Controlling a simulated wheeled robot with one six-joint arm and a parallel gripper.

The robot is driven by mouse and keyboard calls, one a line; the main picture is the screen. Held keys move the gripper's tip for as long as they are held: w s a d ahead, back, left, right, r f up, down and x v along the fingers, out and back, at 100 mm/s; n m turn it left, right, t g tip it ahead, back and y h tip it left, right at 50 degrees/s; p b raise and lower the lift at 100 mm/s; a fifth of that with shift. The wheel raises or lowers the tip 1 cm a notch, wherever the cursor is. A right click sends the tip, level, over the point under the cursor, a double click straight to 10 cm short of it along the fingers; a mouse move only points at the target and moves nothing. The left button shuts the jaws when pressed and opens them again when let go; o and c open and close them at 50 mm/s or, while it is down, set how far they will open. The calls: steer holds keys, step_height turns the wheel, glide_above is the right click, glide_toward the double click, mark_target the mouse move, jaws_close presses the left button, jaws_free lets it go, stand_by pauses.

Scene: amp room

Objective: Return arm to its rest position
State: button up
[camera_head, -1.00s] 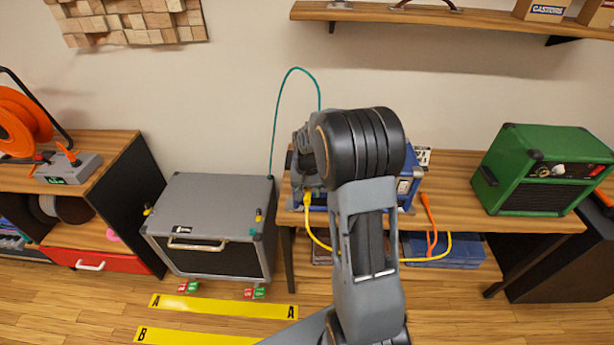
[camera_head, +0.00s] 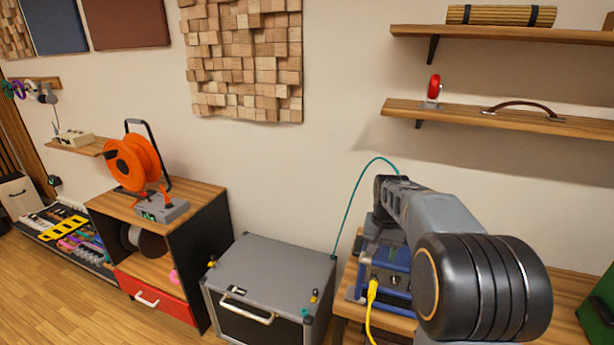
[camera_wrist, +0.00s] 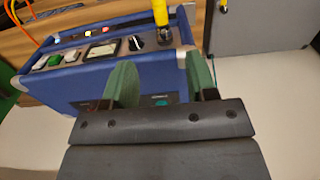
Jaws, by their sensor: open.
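My arm (camera_head: 445,215) fills the lower right of the head view, with its dark joint near the camera. It reaches toward the blue amp (camera_head: 402,262) on the wooden table and covers part of it; my gripper is not clearly visible there. In the wrist view, my gripper (camera_wrist: 162,84) has its two green finger pads apart with nothing seen between them. The blue amp (camera_wrist: 75,85) lies just beyond the pads, its switches and knob on top. Whether the pads touch it I cannot tell. A yellow plug (camera_wrist: 161,18) stands at the amp's top.
A grey case (camera_head: 270,268) stands on the floor left of the table. A shelf unit (camera_head: 215,235) with an orange cable reel (camera_head: 135,160) stands farther left. A teal cable (camera_head: 357,195) arches up by the wall. Wooden shelves (camera_head: 480,115) hang at upper right.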

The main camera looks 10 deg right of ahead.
steer(key=s+a+n+t, duration=0.2)
steer(key=s+a, duration=0.3)
steer(key=s, duration=0.4)
steer(key=s+a+n+t, duration=0.2)
steer(key=s+a+n, duration=0.2)
steer(key=s, duration=0.5)
steer(key=shift+a+r, duration=0.15)
steer(key=shift+a, duration=0.7)
steer(key=shift+c, duration=0.9)
steer(key=shift+d, duration=0.15)
